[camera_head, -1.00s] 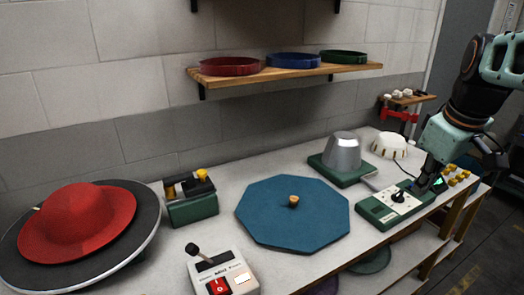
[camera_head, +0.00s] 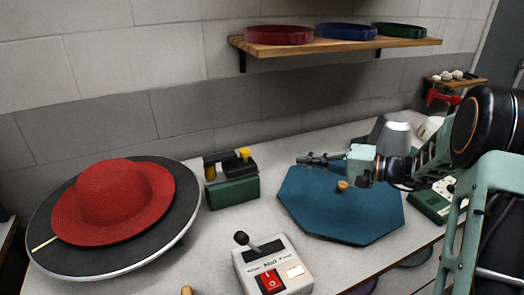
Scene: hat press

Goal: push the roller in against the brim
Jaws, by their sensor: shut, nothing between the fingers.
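The red hat (camera_head: 112,197) lies with its brim flat on a dark round turntable (camera_head: 185,205) with a pale rim, at the left. Just right of it stands a green block (camera_head: 233,191) carrying a black slide with a yellow knob (camera_head: 244,154) and a brass-coloured roller (camera_head: 210,170) on the side towards the hat. A gap shows between the roller and the brim. My gripper (camera_head: 302,160) is shut and empty. It points left above the blue octagonal board, to the right of the green block and apart from it.
A control box (camera_head: 275,272) with a lever and red switch stands at the front. The blue board (camera_head: 335,220) has a small wooden knob (camera_head: 342,186). A grey metal cone (camera_head: 390,135) and green device (camera_head: 432,202) are behind my arm. A wall shelf (camera_head: 340,47) holds coloured bands.

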